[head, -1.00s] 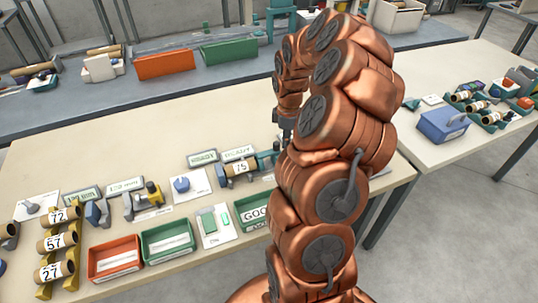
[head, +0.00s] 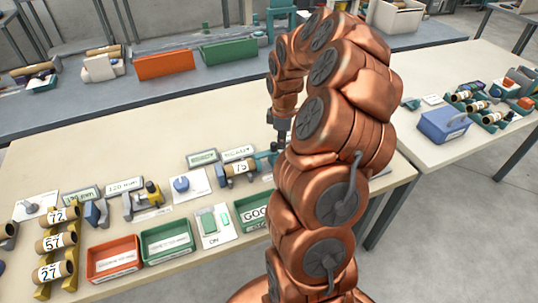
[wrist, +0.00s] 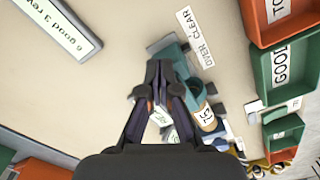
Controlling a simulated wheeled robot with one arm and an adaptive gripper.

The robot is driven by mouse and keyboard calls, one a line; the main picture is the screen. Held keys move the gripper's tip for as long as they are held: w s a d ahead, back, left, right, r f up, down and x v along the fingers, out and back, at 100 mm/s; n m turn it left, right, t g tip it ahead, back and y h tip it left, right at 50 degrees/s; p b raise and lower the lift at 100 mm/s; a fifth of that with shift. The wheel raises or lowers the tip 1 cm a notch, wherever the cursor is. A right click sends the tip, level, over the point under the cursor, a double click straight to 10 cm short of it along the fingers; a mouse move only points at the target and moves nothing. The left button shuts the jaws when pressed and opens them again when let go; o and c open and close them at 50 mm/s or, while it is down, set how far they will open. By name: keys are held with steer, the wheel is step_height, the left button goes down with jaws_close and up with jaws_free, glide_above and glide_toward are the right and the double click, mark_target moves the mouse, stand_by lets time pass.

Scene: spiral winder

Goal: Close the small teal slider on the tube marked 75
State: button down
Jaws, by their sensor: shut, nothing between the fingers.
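The tube marked 75 (head: 240,168) lies in a holder near the middle of the long table in the head view. It also shows in the wrist view (wrist: 206,117), right of my fingers. A teal part (head: 266,159) stands at its right end, partly hidden by my arm. In the wrist view the teal part (wrist: 180,62) shows just beyond and right of my fingertips. I cannot tell which piece of it is the small slider. My gripper (wrist: 159,72) is shut and empty, pointing down close to the teal part. I cannot tell whether it touches.
Small displays (head: 202,158) stand behind the tube. A rack of numbered tubes (head: 56,243) is at the left. Bare table lies behind the displays.

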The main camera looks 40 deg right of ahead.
steer(key=shift+w+a, duration=0.3)
steer(key=shift+a, duration=0.65)
stand_by(0.3)
steer(key=shift+s+d+b, duration=0.2)
steer(key=shift+d+b, duration=0.15)
steer(key=shift+d, duration=0.3)
stand_by(0.9)
step_height(320, 180, up, 7)
steer(key=p, duration=0.1)
steer(key=shift+p, duration=0.3)
stand_by(0.7)
stand_by(0.4)
